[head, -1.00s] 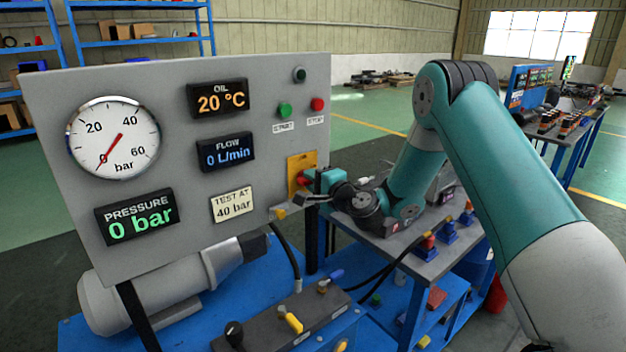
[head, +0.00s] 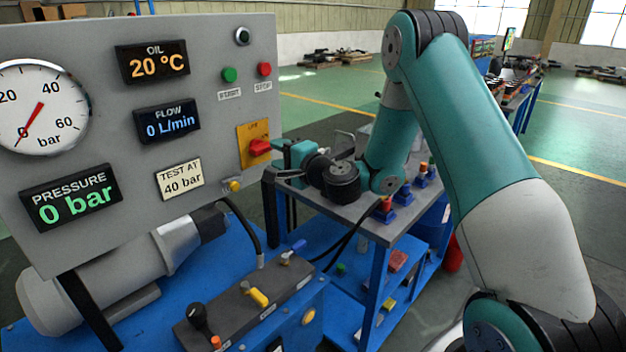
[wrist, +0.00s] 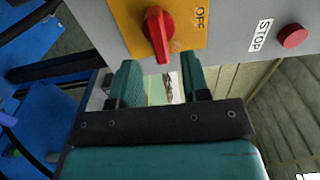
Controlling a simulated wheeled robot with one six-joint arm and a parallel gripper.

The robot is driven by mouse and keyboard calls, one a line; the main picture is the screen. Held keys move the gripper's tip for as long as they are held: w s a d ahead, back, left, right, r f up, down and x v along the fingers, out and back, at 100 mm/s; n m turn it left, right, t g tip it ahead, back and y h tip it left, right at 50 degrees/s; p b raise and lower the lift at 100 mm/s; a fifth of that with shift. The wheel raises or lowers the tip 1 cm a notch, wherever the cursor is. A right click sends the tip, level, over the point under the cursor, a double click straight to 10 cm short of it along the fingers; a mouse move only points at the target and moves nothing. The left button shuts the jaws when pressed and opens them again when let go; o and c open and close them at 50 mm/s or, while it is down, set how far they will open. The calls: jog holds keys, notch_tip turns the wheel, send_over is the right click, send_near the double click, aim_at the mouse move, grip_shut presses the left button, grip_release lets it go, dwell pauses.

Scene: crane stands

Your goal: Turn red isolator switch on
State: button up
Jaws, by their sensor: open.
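The red isolator switch (head: 259,147) sits on a yellow plate (head: 248,133) at the lower right edge of the grey panel. In the head view its handle lies about level. In the wrist view the red handle (wrist: 157,35) stands about upright in the picture, beside the word OFF on the plate (wrist: 188,30). My gripper (head: 281,150) is just right of the switch, level with it. In the wrist view the open gripper (wrist: 160,82) has its two teal fingers spread, with empty space between them. The handle is just beyond the fingertips, roughly in line with the gap.
The grey panel (head: 95,200) carries a gauge and displays reading 0 bar, 0 L/min and 20 °C. A green button (head: 229,74) and red STOP button (head: 264,69) are above the switch. A yellow knob (head: 234,186) is below it. A small table (head: 345,212) stands below my arm.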

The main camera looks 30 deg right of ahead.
jog(key=b+v, duration=0.9)
jog(key=v, duration=0.3)
jog(key=shift+b, duration=0.4)
jog(key=s+a+r+n+g+y+p, duration=0.1)
jog(key=s+a+n+g+y+p, duration=0.1)
jog(key=s+a+n+g, duration=0.3)
jog(key=a+r+n+g+y+p, duration=0.1)
jog(key=a+n+y+p, duration=0.15)
jog(key=a, duration=0.35)
jog(key=s+a+r+n+g+y+p, duration=0.1)
jog(key=s+a+n+g+y, duration=0.15)
jog(key=a+n, duration=0.3)
jog(key=s+a+r+n+g+h+p, duration=0.1)
jog(key=s+n+g+h+p, duration=0.4)
jog(key=s, duration=1.2)
jog(key=n+g+h, duration=0.2)
jog(key=n+g, duration=0.2)
jog(key=shift+r+p, duration=0.4)
jog(key=shift+s+a, duration=0.1)
jog(key=shift+a, duration=0.1)
